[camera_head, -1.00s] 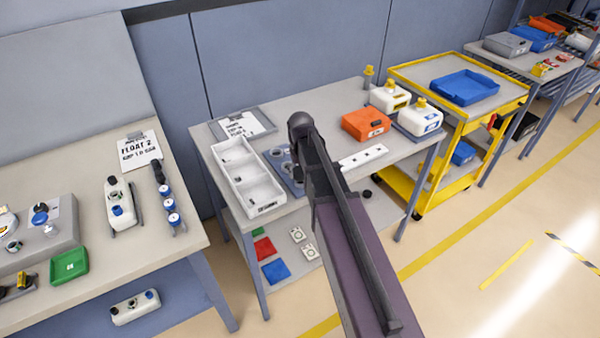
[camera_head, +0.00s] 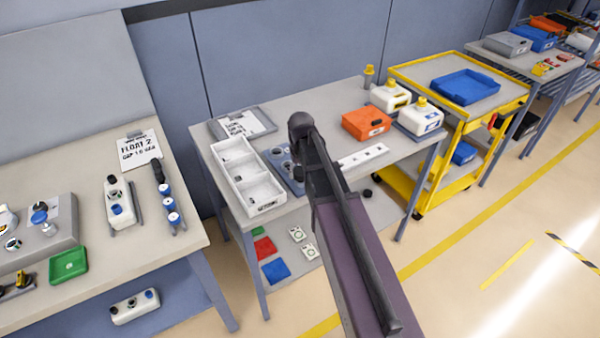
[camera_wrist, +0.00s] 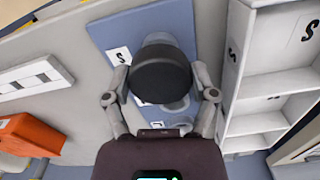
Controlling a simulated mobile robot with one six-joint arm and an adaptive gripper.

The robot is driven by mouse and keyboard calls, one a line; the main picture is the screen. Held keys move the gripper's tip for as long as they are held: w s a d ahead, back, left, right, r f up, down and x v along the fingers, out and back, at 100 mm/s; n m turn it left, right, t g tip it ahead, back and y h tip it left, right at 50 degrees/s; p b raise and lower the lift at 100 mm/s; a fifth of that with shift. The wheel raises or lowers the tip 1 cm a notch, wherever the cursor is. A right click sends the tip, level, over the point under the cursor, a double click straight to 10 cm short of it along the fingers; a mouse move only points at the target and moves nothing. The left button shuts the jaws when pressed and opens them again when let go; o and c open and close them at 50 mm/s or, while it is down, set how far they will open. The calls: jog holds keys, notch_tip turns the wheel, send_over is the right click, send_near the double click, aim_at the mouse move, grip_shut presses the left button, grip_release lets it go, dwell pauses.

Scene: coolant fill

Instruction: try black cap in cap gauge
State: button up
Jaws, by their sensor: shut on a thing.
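The black cap (camera_wrist: 160,76) is between the two fingers of my gripper (camera_wrist: 160,88) in the wrist view, and the gripper is shut on it. Behind the cap is the cap gauge, a blue plate (camera_wrist: 103,25) with grey round seats (camera_wrist: 176,104) and white labels, one marked S. The cap covers part of the gauge, and I cannot tell whether the two touch. In the head view, the gauge (camera_head: 277,158) lies right of the white tray, partly hidden by my arm.
The white compartment tray (camera_head: 262,194) stands close beside the gauge; its compartments also show in the wrist view (camera_wrist: 262,88). A white marked strip (camera_head: 363,155), an orange box (camera_head: 366,123) and white jugs (camera_head: 419,118) stand to the right. A clipboard (camera_head: 243,124) lies behind.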

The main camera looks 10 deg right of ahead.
jog(key=shift+f, duration=0.35)
jog(key=o, duration=0.8)
jog(key=shift+r, duration=0.25)
